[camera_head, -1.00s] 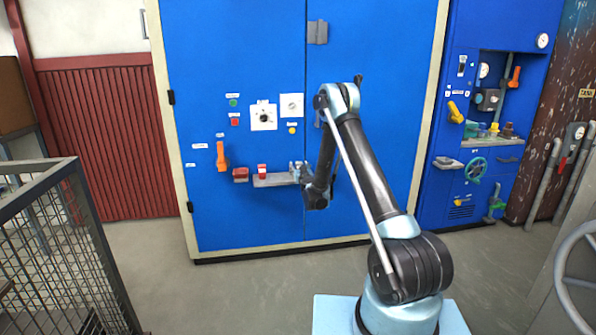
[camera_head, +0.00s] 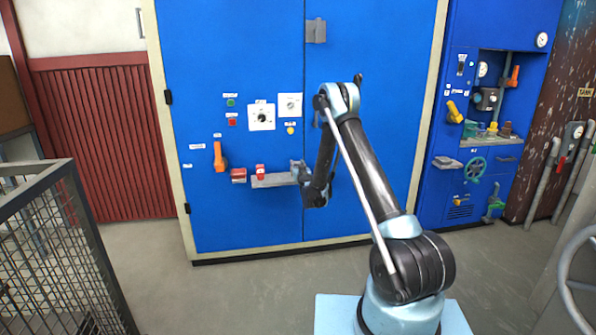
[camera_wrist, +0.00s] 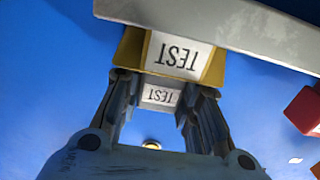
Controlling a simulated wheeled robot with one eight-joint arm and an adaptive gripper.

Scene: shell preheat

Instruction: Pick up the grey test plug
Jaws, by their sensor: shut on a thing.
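The grey test plug (camera_wrist: 158,98) is a small grey block with a white TEST label, upside down in the wrist view. My gripper (camera_wrist: 158,84) is shut on it, with one dark finger on each side. A yellow-ochre block (camera_wrist: 131,48) with a larger TEST label sits just beyond the plug, against the grey shelf (camera_wrist: 215,22). I cannot tell whether plug and yellow block touch. In the head view my gripper (camera_head: 298,171) is at the right end of the shelf; the plug cannot be made out there.
A red block (camera_wrist: 302,110) is beside the shelf in the wrist view. The blue cabinet (camera_head: 245,215) carries an orange lever (camera_head: 219,158) and a dial (camera_head: 262,117). A mesh cage (camera_head: 60,240) stands at left. The floor before the cabinet is clear.

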